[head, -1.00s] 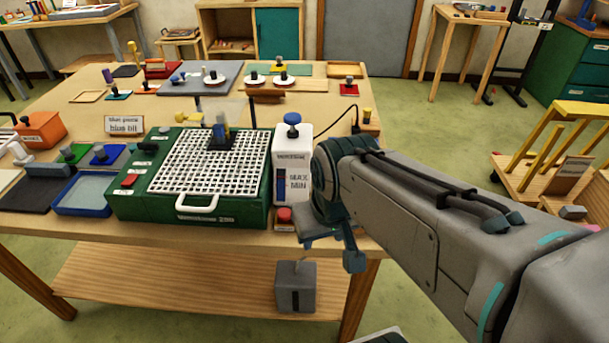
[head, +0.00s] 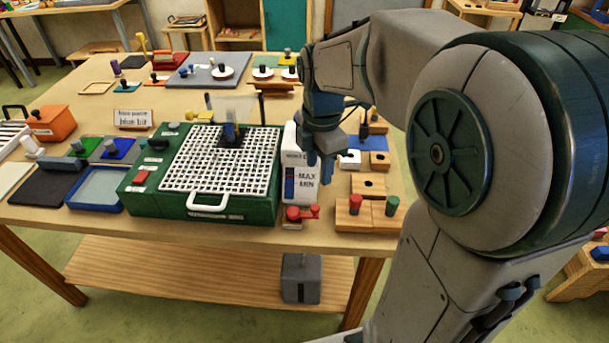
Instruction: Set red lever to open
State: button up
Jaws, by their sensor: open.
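A red lever (head: 303,212) sits on a small pale base at the front edge of the table, just in front of the white tank marked MAX and MIN (head: 303,190). Its arm points to the right in the picture. My gripper (head: 320,167) is open and points down, above and behind the lever and in front of the upper part of the tank. It is apart from the lever, and nothing shows between its fingers. The lettering at the lever's base is too small to read.
A green box with a white grid top (head: 150,203) and a white handle stands left of the lever. Wooden blocks with a red peg (head: 356,204) and a green peg (head: 392,205) stand to its right. A grey block (head: 301,278) is below the tabletop.

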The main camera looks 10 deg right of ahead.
aim_at(315, 206)
jog(key=f+n, duration=0.1)
jog(key=f, duration=0.3)
jog(key=w+f+p, duration=0.1)
jog(key=f, duration=0.4)
jog(key=f+n, duration=0.1)
jog(key=f, duration=0.3)
jog(key=shift+w+f+n, duration=0.25)
jog(key=shift+f+n, duration=0.05)
jog(key=shift+f, duration=0.1)
grip_shut()
